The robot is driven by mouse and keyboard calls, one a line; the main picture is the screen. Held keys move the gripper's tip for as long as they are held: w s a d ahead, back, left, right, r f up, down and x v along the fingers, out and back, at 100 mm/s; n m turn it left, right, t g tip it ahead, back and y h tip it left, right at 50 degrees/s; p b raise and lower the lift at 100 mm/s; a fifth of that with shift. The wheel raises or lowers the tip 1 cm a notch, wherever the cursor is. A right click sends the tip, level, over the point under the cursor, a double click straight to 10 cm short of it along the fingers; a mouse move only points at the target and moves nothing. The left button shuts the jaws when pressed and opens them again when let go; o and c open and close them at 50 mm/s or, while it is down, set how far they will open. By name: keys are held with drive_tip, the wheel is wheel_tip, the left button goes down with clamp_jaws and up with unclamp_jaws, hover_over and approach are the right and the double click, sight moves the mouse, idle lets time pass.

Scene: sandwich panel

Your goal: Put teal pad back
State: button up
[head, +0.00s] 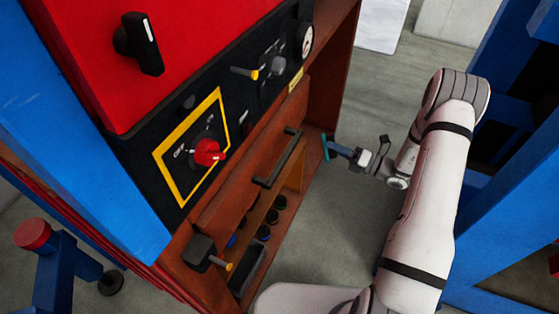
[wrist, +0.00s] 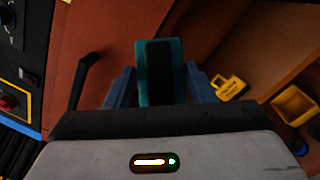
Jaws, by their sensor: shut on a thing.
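The teal pad (wrist: 142,78) is a flat teal block with a dark strip along its middle. My gripper (wrist: 160,88) is shut on it, one blue finger on each side in the wrist view. In the head view, the teal pad (head: 325,148) shows as a thin teal edge at the tip of my gripper (head: 338,150). It is held in the air to the right of the brown cabinet front (head: 285,118), near the open compartment. I cannot tell if it touches the cabinet.
A black bar handle (head: 277,158) sticks out from the cabinet front. Below it, an open shelf holds several dark round items. In the wrist view, a yellow padlock-like item (wrist: 231,87) and a yellow bin (wrist: 294,104) lie to the right. Clear floor (head: 345,215) lies under my arm.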

drive_tip(key=w+a+f+n+g+h+b, duration=0.1)
drive_tip(key=w+f+n+g+h+b, duration=0.3)
drive_tip(key=f+b, duration=0.55)
drive_tip(key=w+a+f+n+g+h+b, duration=0.1)
drive_tip(key=w+a+f+n+h+b, duration=0.15)
drive_tip(key=f+n+h+b, duration=0.45)
drive_tip(key=w+d+f+b, duration=0.2)
drive_tip(key=w+f+b, duration=0.3)
drive_tip(key=w+b, duration=0.2)
drive_tip(key=shift+t+h, duration=0.3)
drive_tip(key=shift+h, duration=0.1)
drive_tip(key=w+a, duration=0.1)
drive_tip(key=a, duration=0.3)
drive_tip(key=w+a, duration=0.2)
drive_tip(key=a, duration=0.2)
drive_tip(key=w+a+b, duration=0.1)
drive_tip(key=a, duration=0.4)
drive_tip(key=shift+w+r, duration=0.2)
drive_tip(key=shift+w, duration=0.15)
drive_tip(key=a, duration=0.2)
drive_tip(key=w+a, duration=0.1)
drive_tip(key=shift+w+a, duration=0.15)
drive_tip(key=shift+a, duration=0.2)
drive_tip(key=shift+d+f+b, duration=0.1)
drive_tip(key=shift+f+b, duration=0.5)
drive_tip(key=shift+f, duration=0.15)
drive_tip(key=shift+d, duration=0.1)
drive_tip(key=o, duration=0.9)
